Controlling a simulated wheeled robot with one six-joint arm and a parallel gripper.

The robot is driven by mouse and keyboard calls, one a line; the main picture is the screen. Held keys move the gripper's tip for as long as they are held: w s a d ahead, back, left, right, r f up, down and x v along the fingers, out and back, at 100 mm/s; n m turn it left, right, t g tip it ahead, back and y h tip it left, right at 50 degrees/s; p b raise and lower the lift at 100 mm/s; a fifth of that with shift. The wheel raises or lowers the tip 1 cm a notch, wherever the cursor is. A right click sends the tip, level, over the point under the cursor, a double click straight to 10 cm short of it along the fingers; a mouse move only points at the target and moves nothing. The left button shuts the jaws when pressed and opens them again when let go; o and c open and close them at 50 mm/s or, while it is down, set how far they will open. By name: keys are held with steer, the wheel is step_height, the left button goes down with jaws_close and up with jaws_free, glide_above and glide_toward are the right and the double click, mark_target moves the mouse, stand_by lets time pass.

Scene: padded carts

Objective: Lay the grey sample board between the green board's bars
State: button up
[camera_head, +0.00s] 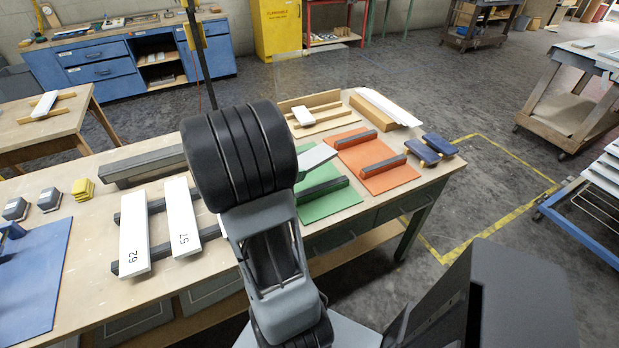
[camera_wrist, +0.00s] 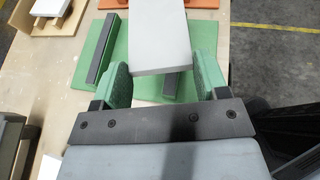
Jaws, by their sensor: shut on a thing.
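My gripper (camera_wrist: 162,62) shows in the wrist view with its two green finger pads on either side of the grey sample board (camera_wrist: 159,35), shut on it. The sample board extends ahead of the fingers, above the green board (camera_wrist: 133,57). In the head view a corner of the sample board (camera_head: 315,158) shows past my arm, which hides the gripper. The green board (camera_head: 338,201) lies on the bench with a dark bar (camera_head: 322,191) in view. In the wrist view its left bar (camera_wrist: 101,48) is clear, while the right bar (camera_wrist: 172,84) is mostly hidden under the sample board.
An orange board (camera_head: 392,179) with two dark bars lies beyond the green one. White boards numbered 62 (camera_head: 133,235) and 57 (camera_head: 181,218) rest on dark bars to the left. Blue padded blocks (camera_head: 424,153) sit at the bench's right end. A wooden tray (camera_head: 311,122) stands behind.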

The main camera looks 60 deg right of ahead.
steer(key=s+m+g+y, duration=0.1)
steer(key=s+m+g, duration=0.1)
steer(key=s, duration=0.2)
steer(key=shift+m+g, duration=0.4)
steer(key=shift+g, duration=0.1)
steer(key=w+d+f, duration=0.2)
steer(key=w+f, duration=0.1)
steer(key=w+d+f, duration=0.6)
steer(key=shift+w+f+p, duration=0.2)
steer(key=shift+w+p, duration=0.1)
steer(key=shift+w, duration=0.1)
steer(key=shift+w+d+f, duration=0.1)
steer(key=shift+w+f, duration=0.05)
steer(key=shift+f, duration=0.6)
steer(key=shift+w+f, duration=0.15)
steer(key=shift+f, duration=1.05)
steer(key=shift+f, duration=0.55)
steer(key=shift+b, duration=0.35)
steer(key=shift+y, duration=0.3)
